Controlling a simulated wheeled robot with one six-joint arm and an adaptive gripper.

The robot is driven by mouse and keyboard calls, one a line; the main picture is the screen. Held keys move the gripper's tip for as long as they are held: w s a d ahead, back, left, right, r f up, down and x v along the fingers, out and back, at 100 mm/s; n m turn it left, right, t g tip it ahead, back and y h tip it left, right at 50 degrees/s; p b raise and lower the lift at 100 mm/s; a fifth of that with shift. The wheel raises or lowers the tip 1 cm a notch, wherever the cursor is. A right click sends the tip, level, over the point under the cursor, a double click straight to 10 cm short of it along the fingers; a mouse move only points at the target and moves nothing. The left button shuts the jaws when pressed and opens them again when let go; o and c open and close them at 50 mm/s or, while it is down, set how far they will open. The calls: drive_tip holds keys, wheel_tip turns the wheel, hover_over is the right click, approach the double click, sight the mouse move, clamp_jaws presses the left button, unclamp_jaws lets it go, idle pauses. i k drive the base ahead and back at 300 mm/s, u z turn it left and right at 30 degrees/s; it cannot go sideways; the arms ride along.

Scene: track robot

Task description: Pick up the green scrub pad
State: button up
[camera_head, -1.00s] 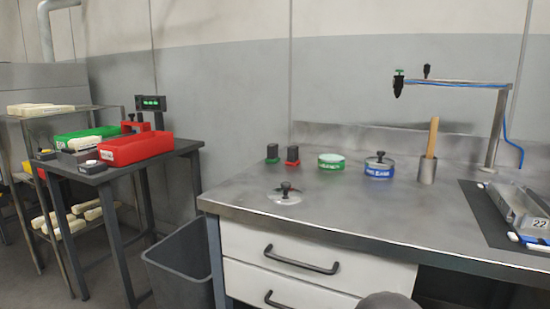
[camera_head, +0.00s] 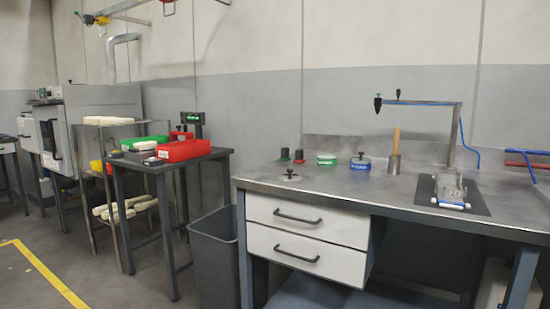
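A small dark block with a green base (camera_head: 285,154) stands upright near the back left of the metal workbench (camera_head: 262,182); it looks like the green scrub pad, though it is small here. A similar dark block with a red base (camera_head: 299,157) stands close on its right. A round green-and-white tin (camera_head: 327,160) is further right, and a blue tin with a black knob (camera_head: 360,163) is beyond it. My gripper is not in view.
A clear lid with a black knob (camera_head: 289,176) lies in front of the blocks. A cup with a wooden handle (camera_head: 394,161), a dark mat (camera_head: 480,208) and a stand (camera_head: 456,135) are right. A grey bin (camera_head: 212,262) stands left of the bench, beside a dark table (camera_head: 164,164).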

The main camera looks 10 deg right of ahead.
sight(284, 152)
drive_tip(key=u, duration=0.8)
drive_tip(key=i, duration=1.1)
drive_tip(key=u, duration=0.6)
drive_tip(key=i, duration=1.3)
drive_tip(key=z, duration=1.25)
drive_tip(key=i, duration=0.9)
drive_tip(key=z, duration=0.95)
